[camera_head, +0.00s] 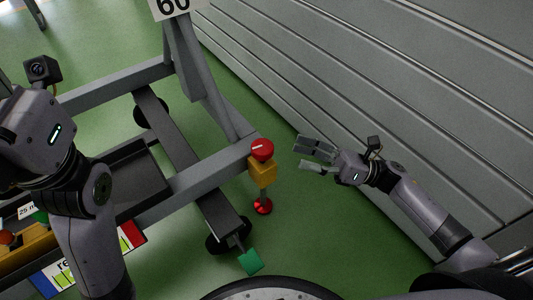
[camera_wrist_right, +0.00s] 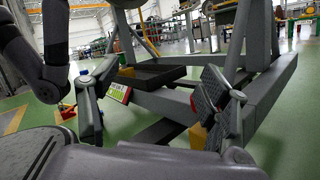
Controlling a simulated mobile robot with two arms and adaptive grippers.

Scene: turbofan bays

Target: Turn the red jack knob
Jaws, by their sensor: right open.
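The red jack knob (camera_head: 262,149) is a round red cap with a pale line on top. It sits on a yellow block (camera_head: 262,172) at the end of a grey frame beam. A red foot (camera_head: 263,206) shows below, near the floor. My right gripper (camera_head: 300,154) is open and empty, just right of the knob and apart from it. In the right wrist view its two fingers (camera_wrist_right: 150,108) stand wide apart. A yellow piece (camera_wrist_right: 197,135) shows by the right finger, which partly hides it. My left wrist is at the left edge; its fingers are out of view.
A grey ribbed wall (camera_head: 340,75) runs along the right, close to my right arm. The grey stand frame (camera_head: 190,185) with a dark tray (camera_head: 135,175) fills the middle left. A green plate (camera_head: 250,262) sticks out low. Green floor lies between knob and wall.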

